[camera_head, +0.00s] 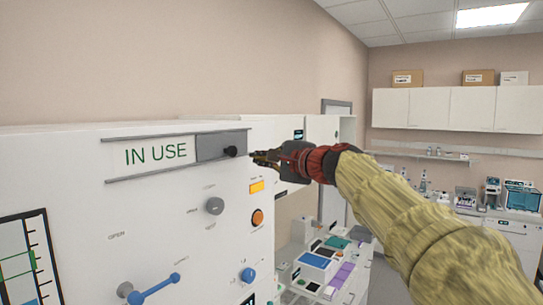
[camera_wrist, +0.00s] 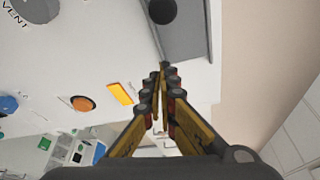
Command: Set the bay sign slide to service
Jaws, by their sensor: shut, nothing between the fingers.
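The bay sign (camera_head: 155,153) is a white strip with green "IN USE" lettering, set between two grey rails high on a white cabinet front. Its grey slide cover (camera_head: 219,146) is at the right end of the rails, with a round black knob (camera_head: 231,151) on it. In the wrist view the slide cover (camera_wrist: 187,35) and the black knob (camera_wrist: 162,11) show at the top. My gripper (camera_head: 256,158) is shut and empty, just right of the knob and apart from it. It also shows in the wrist view (camera_wrist: 163,68), its fingertips near the cover's right end.
Below the sign, the panel has a grey knob (camera_head: 215,206), an orange button (camera_head: 257,217), an orange label (camera_head: 257,187) and a blue-handled lever (camera_head: 155,288). A bench with trays (camera_head: 320,262) stands lower right.

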